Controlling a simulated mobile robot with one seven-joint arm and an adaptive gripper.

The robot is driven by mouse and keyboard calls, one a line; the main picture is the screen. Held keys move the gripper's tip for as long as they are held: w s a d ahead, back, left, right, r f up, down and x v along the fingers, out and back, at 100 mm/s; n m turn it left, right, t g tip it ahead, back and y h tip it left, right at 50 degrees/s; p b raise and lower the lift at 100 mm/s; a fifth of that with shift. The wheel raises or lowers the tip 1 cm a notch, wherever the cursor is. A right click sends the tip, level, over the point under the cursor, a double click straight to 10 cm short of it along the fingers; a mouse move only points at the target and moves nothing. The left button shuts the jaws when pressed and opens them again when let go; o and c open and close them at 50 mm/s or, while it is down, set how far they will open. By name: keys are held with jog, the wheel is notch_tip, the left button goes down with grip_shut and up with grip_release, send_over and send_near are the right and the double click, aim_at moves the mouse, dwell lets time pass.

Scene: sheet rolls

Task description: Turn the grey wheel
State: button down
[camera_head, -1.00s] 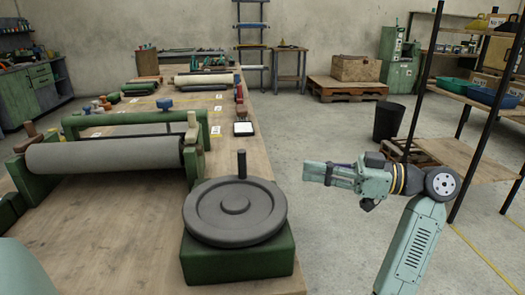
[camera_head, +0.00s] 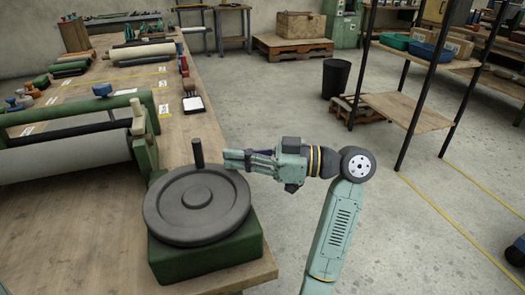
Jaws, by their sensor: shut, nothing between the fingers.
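The grey wheel (camera_head: 170,215) lies flat on a green block (camera_head: 205,262) at the near right corner of the wooden table. An upright dark handle (camera_head: 198,153) stands on its far rim. My gripper (camera_head: 226,159) comes in from the right at about the handle's height. It is shut and empty, and its tips point left toward the handle. A small gap seems to show between the tips and the handle. The exact distance in depth cannot be told.
A green roller frame with a grey roll (camera_head: 65,158) stands left of the wheel. A white-topped pad (camera_head: 193,104) lies beyond the handle on the table (camera_head: 100,240). A black-framed shelf (camera_head: 415,118) and a dark bin (camera_head: 336,77) stand to the right. The floor around my arm is clear.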

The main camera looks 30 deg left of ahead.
aim_at(202, 155)
jog(key=shift+p+x, duration=0.55)
jog(key=shift+x, duration=1.55)
jog(key=shift+a+f, duration=0.1)
jog(key=shift+a, duration=0.1)
jog(key=shift+d+b, duration=0.1)
jog(key=shift+b, duration=0.2)
